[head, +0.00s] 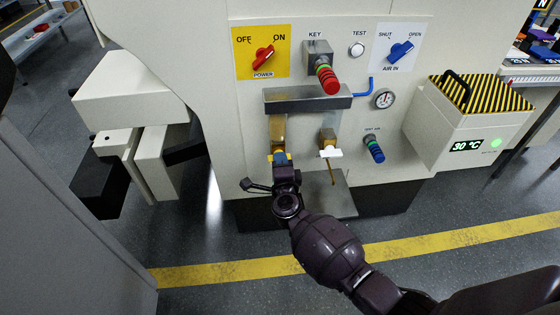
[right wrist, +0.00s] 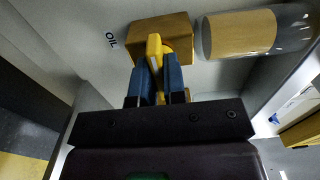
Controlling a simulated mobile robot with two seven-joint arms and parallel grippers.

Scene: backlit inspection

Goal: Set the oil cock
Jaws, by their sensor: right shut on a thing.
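The oil cock is a brass block (right wrist: 160,30) marked OIL, with a yellow lever (right wrist: 154,46), in the right wrist view. In the head view its brass body (head: 277,130) shows on the machine front under a grey ledge. My right gripper (right wrist: 156,66) has its two blue fingers closed on either side of the yellow lever. In the head view this gripper (head: 281,159) covers most of the lever, so its exact angle is hard to tell there. My left gripper is not in view.
A second brass cock with a white lever (head: 329,153) is close to the right. A grey tray (head: 340,195) sticks out below.

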